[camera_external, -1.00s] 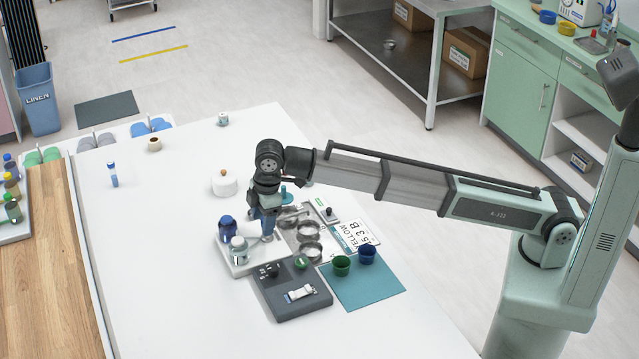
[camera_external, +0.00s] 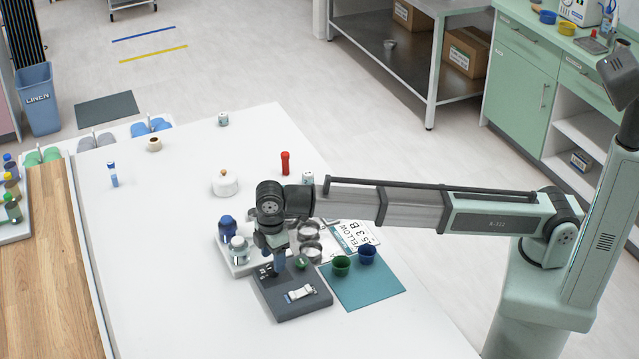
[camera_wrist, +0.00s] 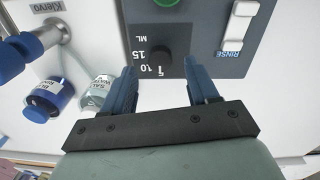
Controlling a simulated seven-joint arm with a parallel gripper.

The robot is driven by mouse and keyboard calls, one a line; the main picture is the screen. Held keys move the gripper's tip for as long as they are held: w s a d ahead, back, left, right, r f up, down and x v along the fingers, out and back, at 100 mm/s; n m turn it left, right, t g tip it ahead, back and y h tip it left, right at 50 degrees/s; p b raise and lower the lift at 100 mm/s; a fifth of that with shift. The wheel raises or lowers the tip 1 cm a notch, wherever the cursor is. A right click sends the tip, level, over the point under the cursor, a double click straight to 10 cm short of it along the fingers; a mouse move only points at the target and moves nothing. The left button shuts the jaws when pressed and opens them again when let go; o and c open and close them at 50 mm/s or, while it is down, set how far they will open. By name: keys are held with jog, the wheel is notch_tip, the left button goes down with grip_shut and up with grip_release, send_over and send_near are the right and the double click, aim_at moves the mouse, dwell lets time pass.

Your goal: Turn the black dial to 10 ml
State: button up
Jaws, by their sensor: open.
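The black dial (camera_wrist: 157,58) is on a dark grey panel (camera_wrist: 205,30) in the wrist view. White marks ML, 15 and 10 are printed beside it, and a small white mark shows at its lower edge. Which value it points to is hard to tell. My gripper (camera_wrist: 160,70) is open, with one blue finger on each side of the dial's near side; contact is not visible. In the external view my gripper (camera_external: 278,264) is over the back left part of the panel (camera_external: 292,300) and hides most of the dial.
A white RINSE rocker (camera_wrist: 237,22) is on the panel. A blue-capped bottle (camera_external: 228,228) and a clear bottle (camera_external: 239,250) stand close left of my gripper. Green (camera_external: 341,266) and blue (camera_external: 367,254) cups stand right, on a teal mat (camera_external: 365,288). The table front is clear.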

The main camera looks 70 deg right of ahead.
aim_at(273, 271)
jog(key=shift+f, duration=1.75)
jog(key=c, duration=1)
jog(key=shift+c, duration=0.2)
jog(key=shift+m, duration=0.3)
jog(key=m, duration=0.4)
jog(key=shift+m, duration=2)
